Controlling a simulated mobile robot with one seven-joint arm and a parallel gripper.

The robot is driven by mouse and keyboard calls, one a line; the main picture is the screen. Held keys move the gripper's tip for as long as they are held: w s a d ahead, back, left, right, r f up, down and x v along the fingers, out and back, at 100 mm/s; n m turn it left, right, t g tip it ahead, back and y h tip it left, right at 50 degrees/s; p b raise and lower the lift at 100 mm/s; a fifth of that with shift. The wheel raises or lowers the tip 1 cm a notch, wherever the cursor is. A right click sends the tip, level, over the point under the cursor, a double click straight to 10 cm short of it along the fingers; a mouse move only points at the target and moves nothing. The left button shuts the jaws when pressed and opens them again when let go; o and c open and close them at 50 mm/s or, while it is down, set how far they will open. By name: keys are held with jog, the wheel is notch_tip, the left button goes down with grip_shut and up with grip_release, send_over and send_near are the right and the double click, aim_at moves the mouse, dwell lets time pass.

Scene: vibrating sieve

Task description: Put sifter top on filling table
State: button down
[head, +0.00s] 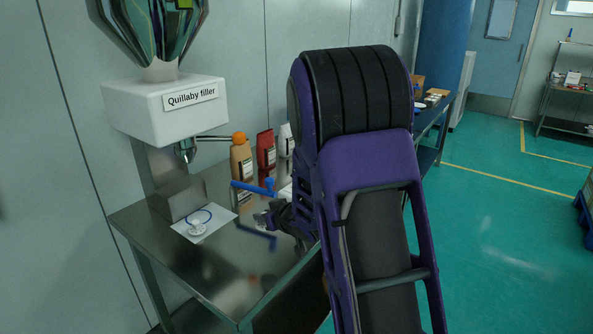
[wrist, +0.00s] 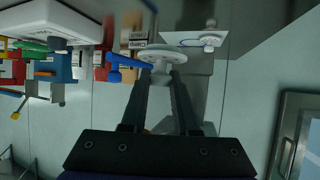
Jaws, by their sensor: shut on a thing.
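My gripper (wrist: 162,72) is shut on a white round disc-like piece (wrist: 162,52), which looks like the sifter top. It is held at the fingertips in the wrist view. In the head view my gripper (head: 268,217) is over the right part of the filling table (head: 215,268), and the held piece is mostly hidden by my arm. The steel filling table stands under the white Quillaby filler (head: 168,110). A white sheet with a blue ring (head: 203,224) lies on it below the nozzle, with a small white part (head: 197,228) on it.
A blue-handled part (head: 255,187) is near my gripper; its support is unclear. The table's front left is clear. The green floor at right is open.

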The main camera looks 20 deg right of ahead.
aim_at(268, 254)
notch_tip(268, 254, down, 10)
jog(key=shift+r+b, duration=0.15)
jog(key=shift+b, duration=0.75)
jog(key=shift+f, duration=0.2)
jog(key=c, duration=0.7)
grip_release()
jog(key=shift+r, duration=0.15)
jog(key=shift+r, duration=0.2)
jog(key=p+v, duration=0.1)
jog(key=v, duration=1.1)
jog(key=shift+f, duration=0.1)
